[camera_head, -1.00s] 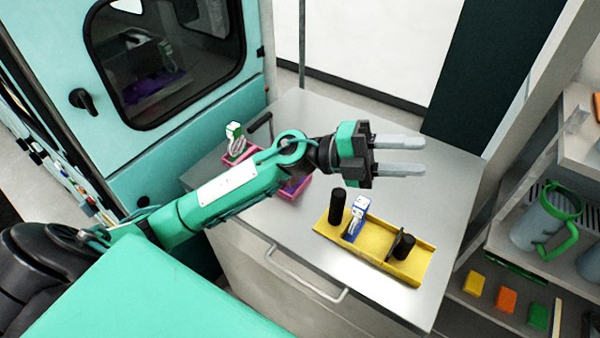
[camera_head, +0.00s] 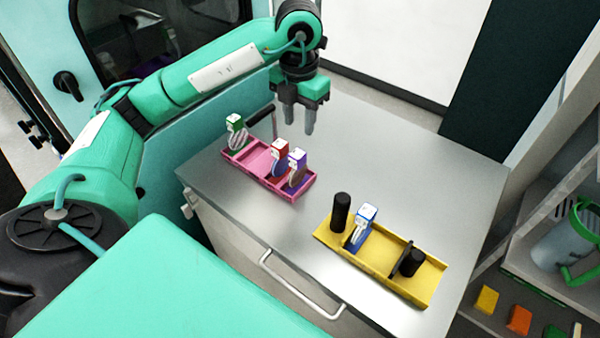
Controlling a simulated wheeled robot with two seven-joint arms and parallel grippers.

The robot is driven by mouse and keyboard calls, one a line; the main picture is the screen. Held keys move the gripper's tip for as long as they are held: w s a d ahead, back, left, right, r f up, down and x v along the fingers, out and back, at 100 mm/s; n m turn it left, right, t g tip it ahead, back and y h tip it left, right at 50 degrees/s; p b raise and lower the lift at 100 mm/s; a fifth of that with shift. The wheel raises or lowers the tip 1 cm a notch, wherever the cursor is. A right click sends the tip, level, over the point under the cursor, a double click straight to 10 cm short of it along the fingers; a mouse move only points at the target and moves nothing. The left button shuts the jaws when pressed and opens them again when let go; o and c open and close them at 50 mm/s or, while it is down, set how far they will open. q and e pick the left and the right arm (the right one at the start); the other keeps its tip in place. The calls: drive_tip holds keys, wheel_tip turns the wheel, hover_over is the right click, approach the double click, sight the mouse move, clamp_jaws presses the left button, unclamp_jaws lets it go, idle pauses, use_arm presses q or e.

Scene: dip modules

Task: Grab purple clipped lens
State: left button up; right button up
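The purple clipped lens (camera_head: 297,168) stands upright at the right part of the pink tray (camera_head: 268,182), right beside a red clipped lens (camera_head: 279,157). A green clipped lens (camera_head: 236,132) stands at the tray's left end. My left gripper (camera_head: 299,120) points down above the table behind the tray, its two fingers apart with nothing between them. It is apart from the purple lens. My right gripper is not in view.
A yellow tray (camera_head: 335,240) holds a blue clipped lens (camera_head: 362,226) between black cylindrical parts (camera_head: 340,212). The grey tabletop (camera_head: 430,190) is clear at the right and back. Shelves with a jug (camera_head: 562,240) stand at the far right.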

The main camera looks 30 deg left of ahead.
sight(297, 153)
use_arm(q)
wheel_tip(297, 153, down, 8)
drive_tip(key=shift+p, duration=1.05)
drive_tip(key=f+p, duration=0.1)
drive_tip(key=f, duration=0.1)
drive_tip(key=f+p, duration=0.2)
drive_tip(key=shift+s+a+f, duration=0.15)
drive_tip(key=shift+a+f, duration=0.05)
drive_tip(key=shift+f, duration=0.6)
drive_tip(key=shift+c, duration=0.5)
drive_tip(key=c, duration=0.7)
